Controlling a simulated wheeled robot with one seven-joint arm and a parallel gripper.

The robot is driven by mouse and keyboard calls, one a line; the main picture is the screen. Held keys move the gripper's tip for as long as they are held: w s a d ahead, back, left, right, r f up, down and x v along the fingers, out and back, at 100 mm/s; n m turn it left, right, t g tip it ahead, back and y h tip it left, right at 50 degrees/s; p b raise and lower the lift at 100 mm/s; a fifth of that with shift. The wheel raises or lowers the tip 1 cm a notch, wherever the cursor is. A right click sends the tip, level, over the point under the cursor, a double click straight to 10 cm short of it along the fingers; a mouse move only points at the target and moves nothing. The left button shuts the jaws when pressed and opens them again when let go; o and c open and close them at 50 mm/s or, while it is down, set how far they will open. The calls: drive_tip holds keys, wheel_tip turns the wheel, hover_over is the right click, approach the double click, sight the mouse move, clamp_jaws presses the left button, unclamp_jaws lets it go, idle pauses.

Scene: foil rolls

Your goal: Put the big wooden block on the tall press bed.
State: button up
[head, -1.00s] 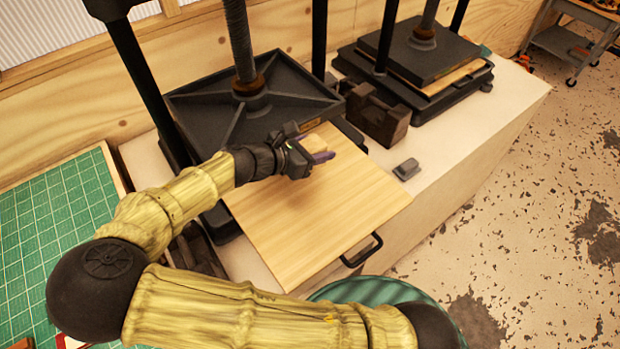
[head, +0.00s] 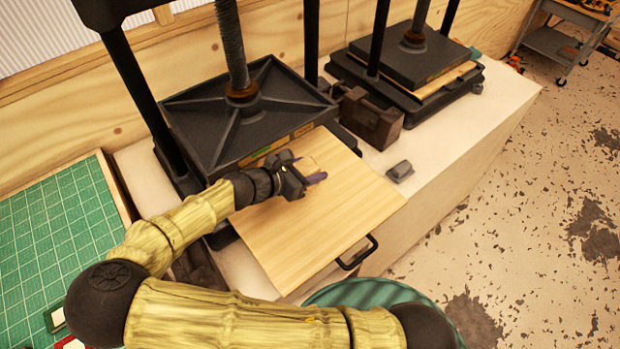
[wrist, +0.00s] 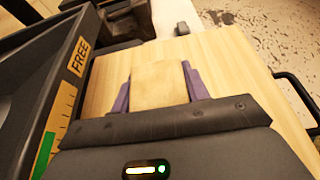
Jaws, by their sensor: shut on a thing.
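The big wooden block (wrist: 158,84) is pale and blocky, between my gripper's purple fingers in the wrist view. In the head view the block (head: 309,163) nearly blends with the board under it. My gripper (head: 311,174) is shut on it, over the tall press bed (head: 345,205), a light wooden board with a black handle. The bed extends forward from under the black plate (head: 243,108) of the left press. The block is in front of that plate, low over the bed or touching it; I cannot tell which. My gripper's body hides the block's near end.
A second press (head: 410,65) stands at the back right. A dark brown block (head: 371,118) and a small grey piece (head: 400,171) lie right of the bed. A green cutting mat (head: 55,235) is at the left. The press edge carries a "FREE" label (wrist: 79,57).

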drive_tip(key=shift+f+p, duration=0.35)
drive_tip(key=shift+f, duration=1.7)
drive_tip(key=shift+f, duration=0.1)
drive_tip(key=o, duration=1)
drive_tip(key=shift+a, duration=0.1)
drive_tip(key=b+v, duration=0.2)
drive_tip(key=v, duration=0.8)
drive_tip(key=shift+s+a+b, duration=0.2)
drive_tip(key=shift+a+b, duration=0.1)
drive_tip(key=shift+b, duration=0.05)
drive_tip(key=shift+s+a+r, duration=0.3)
drive_tip(key=shift+s+r, duration=0.1)
drive_tip(key=shift+r, duration=0.05)
